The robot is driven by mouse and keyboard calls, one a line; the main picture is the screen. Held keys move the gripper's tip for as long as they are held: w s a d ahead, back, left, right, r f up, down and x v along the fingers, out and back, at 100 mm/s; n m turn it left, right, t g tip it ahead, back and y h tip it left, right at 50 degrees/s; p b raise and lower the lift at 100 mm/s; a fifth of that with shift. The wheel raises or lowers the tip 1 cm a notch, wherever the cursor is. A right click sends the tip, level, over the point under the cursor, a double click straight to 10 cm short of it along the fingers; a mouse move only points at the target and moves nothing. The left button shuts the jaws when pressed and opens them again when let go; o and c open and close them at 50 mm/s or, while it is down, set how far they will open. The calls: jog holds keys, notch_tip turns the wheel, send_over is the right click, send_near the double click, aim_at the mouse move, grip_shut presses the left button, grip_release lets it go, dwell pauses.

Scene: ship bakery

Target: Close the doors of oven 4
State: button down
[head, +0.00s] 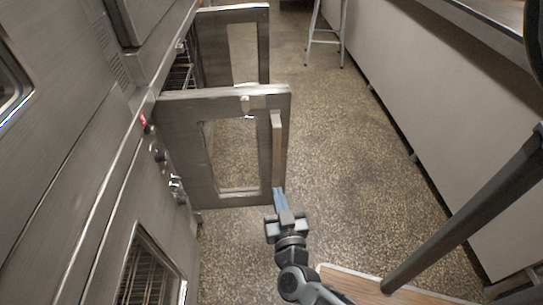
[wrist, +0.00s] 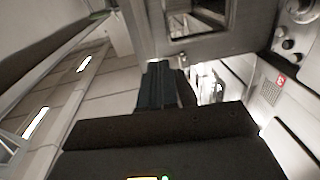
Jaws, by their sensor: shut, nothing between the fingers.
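Two steel oven doors with window openings stand swung out from the oven wall on the left. The near door (head: 180,150) has a vertical handle (head: 277,150) by its outer edge; the far door (head: 215,50) stands behind it. A red label (head: 143,119) is on the oven front by the near door; I cannot read its number. My gripper (head: 279,193) is shut and empty, with its tips close to the lower end of that handle. I cannot tell whether they touch. In the wrist view, the shut fingers (wrist: 160,68) point towards a steel door frame (wrist: 205,45).
Knobs (head: 175,185) line the oven front. Another oven window with racks (head: 145,270) is at the lower left. A long counter (head: 440,100) runs along the right. A stool (head: 327,35) stands at the back. The speckled floor (head: 350,170) between is clear.

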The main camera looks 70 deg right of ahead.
jog(key=d+f+g, duration=0.1)
jog(key=d, duration=0.1)
send_near(275, 149)
jog(key=shift+m+h, duration=0.3)
jog(key=shift+m, duration=0.1)
jog(key=x, duration=0.6)
jog(key=shift+w+d+f, duration=0.1)
jog(key=shift+w+d, duration=0.15)
jog(key=shift+w, duration=0.1)
jog(key=shift+d+b, duration=0.1)
jog(key=shift+b, duration=0.3)
